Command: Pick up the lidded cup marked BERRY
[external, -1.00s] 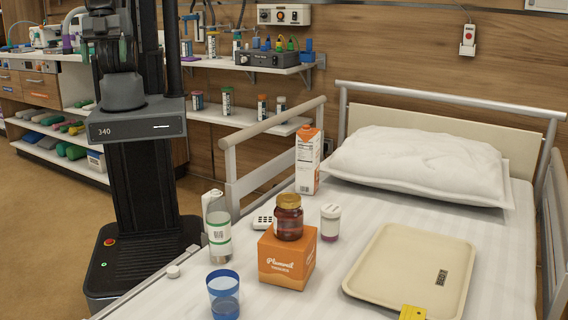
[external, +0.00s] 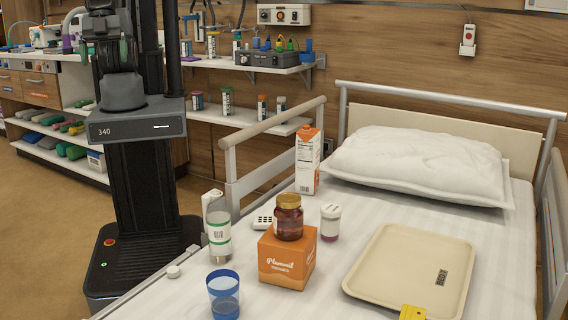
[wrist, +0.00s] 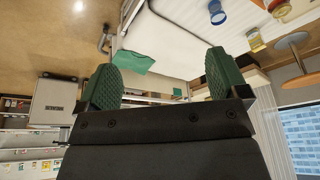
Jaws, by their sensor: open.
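A small cup with a white lid and purple contents (external: 330,222) stands upright on the bed, just right of the orange box, in the external view. No BERRY marking can be read on it at this size. My gripper (wrist: 163,82) shows in the wrist view with its two green ribbed fingers wide apart and nothing between them. My arm is folded near my column at the top left of the external view, well away from the cup.
An orange box (external: 286,262) carries an amber jar (external: 289,218). A beige tray (external: 386,288) lies right. A bed rail (external: 270,130) edges the bed.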

